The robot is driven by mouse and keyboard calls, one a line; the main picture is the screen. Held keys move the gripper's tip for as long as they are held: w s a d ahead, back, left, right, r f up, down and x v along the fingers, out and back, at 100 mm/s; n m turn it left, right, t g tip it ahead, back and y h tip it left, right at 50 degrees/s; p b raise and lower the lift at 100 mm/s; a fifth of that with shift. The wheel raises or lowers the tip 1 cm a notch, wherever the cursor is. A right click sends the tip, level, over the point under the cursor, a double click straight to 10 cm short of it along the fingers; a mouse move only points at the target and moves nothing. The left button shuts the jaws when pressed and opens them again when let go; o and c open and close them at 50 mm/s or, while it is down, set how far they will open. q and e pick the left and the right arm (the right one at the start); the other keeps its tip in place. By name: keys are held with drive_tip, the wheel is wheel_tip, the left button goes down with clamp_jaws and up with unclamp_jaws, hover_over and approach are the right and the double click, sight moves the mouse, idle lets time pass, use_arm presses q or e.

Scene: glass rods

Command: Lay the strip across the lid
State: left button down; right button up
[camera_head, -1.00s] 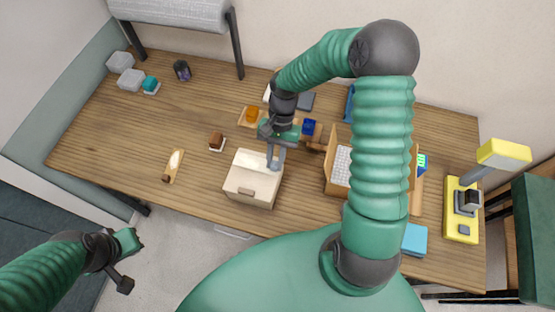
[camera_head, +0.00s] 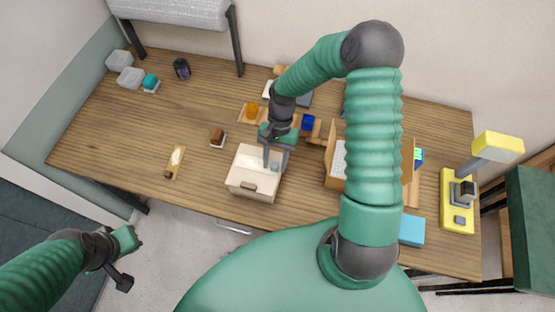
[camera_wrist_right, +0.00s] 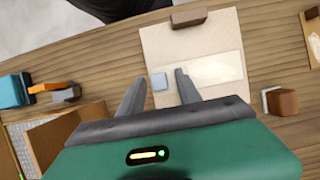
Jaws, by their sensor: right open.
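A cream box (camera_head: 252,188) with a flat lid (camera_wrist_right: 170,42) stands near the table's front edge, a brown handle on its front. A pale, glassy strip (camera_wrist_right: 215,69) lies across the lid in the right wrist view. A small grey-blue block (camera_wrist_right: 159,81) sits at its left end there; I cannot tell if they are joined. My right gripper (camera_head: 275,160) is open over the lid, its fingers (camera_wrist_right: 155,88) on either side of the block in the picture, not visibly gripping it. My left gripper (camera_head: 124,262) is away from the table at lower left; its jaw opening is unclear.
A brown block (camera_head: 217,137) is left of the box, and a small board (camera_head: 176,158) lies farther left. An open crate (camera_head: 335,160) stands to the right, beside my right arm. The table's left middle is clear.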

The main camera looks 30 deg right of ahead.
drive_tip(key=shift+w+a+r, duration=0.1)
drive_tip(key=shift+a, duration=0.25)
drive_tip(key=shift+w+d+r, duration=0.1)
drive_tip(key=shift+w+r, duration=0.05)
drive_tip(key=shift+r, duration=0.15)
drive_tip(key=d+b+v, duration=0.1)
drive_tip(key=b+v, duration=0.1)
drive_tip(key=v, duration=0.9)
use_arm(q)
drive_tip(key=shift+a+f, duration=0.2)
drive_tip(key=shift+f, duration=0.35)
drive_tip(key=shift+a+f, duration=0.2)
drive_tip(key=shift+f, duration=0.35)
use_arm(e)
drive_tip(key=s+a+n+t+h, duration=0.3)
drive_tip(key=s+a+n+t, duration=0.2)
drive_tip(key=s+a+n, duration=0.2)
drive_tip(key=shift+s+a+f+n, duration=0.3)
drive_tip(key=shift+a+n, duration=0.55)
drive_tip(key=shift+n, duration=0.55)
